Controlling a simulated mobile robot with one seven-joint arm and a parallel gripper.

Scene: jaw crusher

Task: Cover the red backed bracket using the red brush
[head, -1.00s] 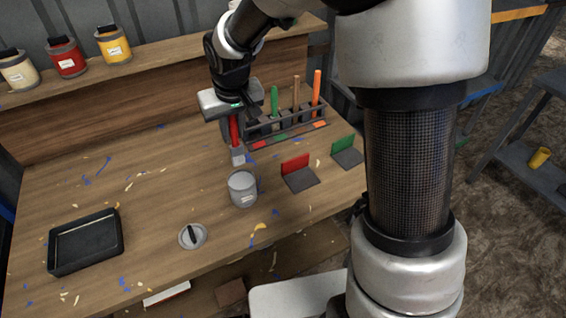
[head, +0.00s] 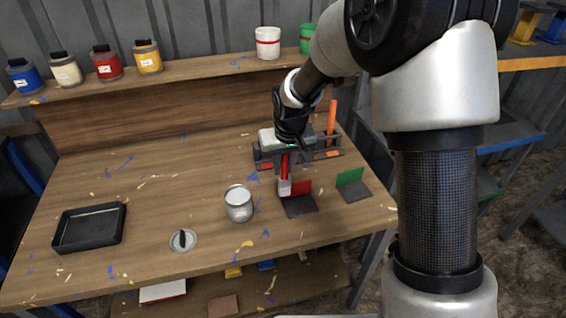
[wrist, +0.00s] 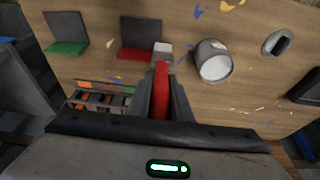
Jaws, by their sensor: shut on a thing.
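The red brush (head: 284,165) has a red handle and a pale grey head, and it hangs roughly upright from my gripper (head: 286,152). The gripper is shut on its handle, which also shows between the fingers in the wrist view (wrist: 161,88). The red backed bracket (head: 303,189) has a red upright back and a dark flat base. The brush head is beside the left end of the red back in the head view; I cannot tell if they touch. In the wrist view the bracket (wrist: 135,55) lies just left of the brush head.
A grey paint can (head: 239,205) stands left of the bracket, its lid (head: 183,240) on the table. A green backed bracket (head: 351,180) stands to the right. The brush rack (head: 327,154) is behind, partly hidden by my arm. A black tray (head: 88,228) lies far left.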

